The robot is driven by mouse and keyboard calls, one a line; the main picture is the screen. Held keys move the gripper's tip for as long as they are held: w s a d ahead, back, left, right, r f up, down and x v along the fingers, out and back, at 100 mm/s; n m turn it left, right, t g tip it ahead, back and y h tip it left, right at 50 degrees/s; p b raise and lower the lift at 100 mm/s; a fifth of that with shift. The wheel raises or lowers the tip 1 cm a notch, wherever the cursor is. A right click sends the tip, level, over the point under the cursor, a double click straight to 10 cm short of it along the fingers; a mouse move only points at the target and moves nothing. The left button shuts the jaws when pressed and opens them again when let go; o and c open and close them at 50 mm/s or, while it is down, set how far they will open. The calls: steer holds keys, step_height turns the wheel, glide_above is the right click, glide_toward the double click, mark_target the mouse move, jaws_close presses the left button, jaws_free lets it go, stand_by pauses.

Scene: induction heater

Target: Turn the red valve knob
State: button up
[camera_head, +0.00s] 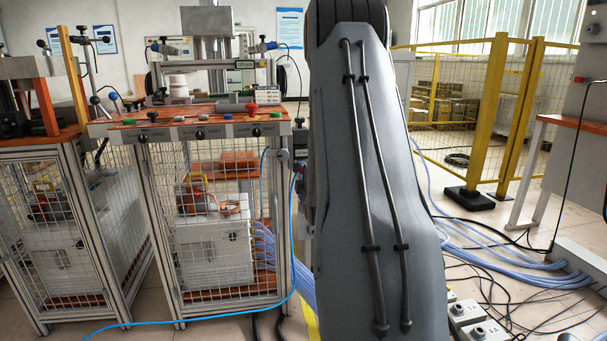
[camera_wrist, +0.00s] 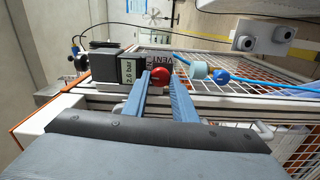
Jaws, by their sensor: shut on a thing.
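The red valve knob (camera_wrist: 160,77) shows in the wrist view, beside a dark box with a "2.0 kW" label (camera_wrist: 128,72) and a "VENT" label. My gripper (camera_wrist: 159,83) has one finger on each side of the knob and is shut on it. The nearer part of the knob's sides is partly covered by the fingers. In the head view my arm fills the middle, and the valve knob and my gripper are hidden.
A bench (camera_head: 132,132) with a mesh cage below stands left of my arm. Blue hose fittings (camera_wrist: 221,76) sit beside the knob in the wrist view. Pale blue hoses (camera_head: 530,275) and black cables cross the floor at right, near a yellow fence (camera_head: 490,110).

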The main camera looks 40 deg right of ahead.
steer(key=shift+n, duration=0.5)
steer(key=o, duration=1)
steer(key=shift+s, duration=0.1)
steer(key=p+v, duration=0.1)
steer(key=v, duration=0.6)
steer(key=shift+s+a, duration=0.25)
steer(key=shift+s, duration=0.05)
